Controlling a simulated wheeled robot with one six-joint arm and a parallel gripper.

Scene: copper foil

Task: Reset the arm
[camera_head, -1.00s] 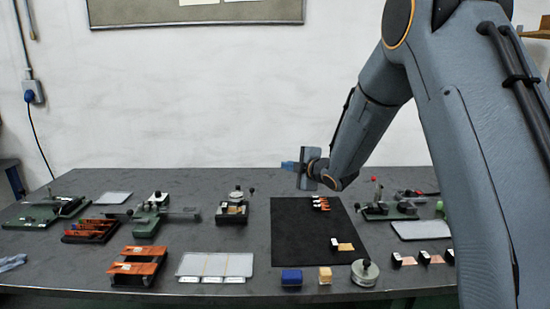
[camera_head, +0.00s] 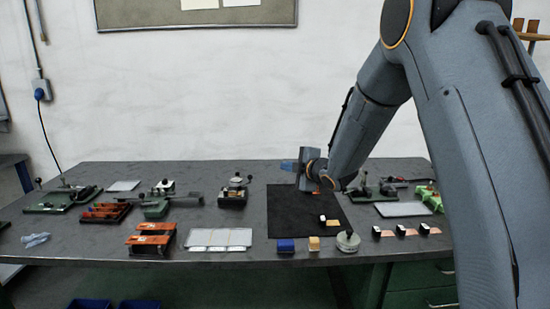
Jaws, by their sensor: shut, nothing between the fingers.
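My gripper (camera_head: 288,166) shows above the far part of the black mat (camera_head: 285,212), its bluish fingertips pointing left. It is shut and empty, and touches nothing that I can see. My arm comes down from the upper right and bends toward the table. The gripper body hides part of the mat's far edge and most of the small orange pieces there.
Green fixtures stand left and right. Blue bins (camera_head: 140,303) are below.

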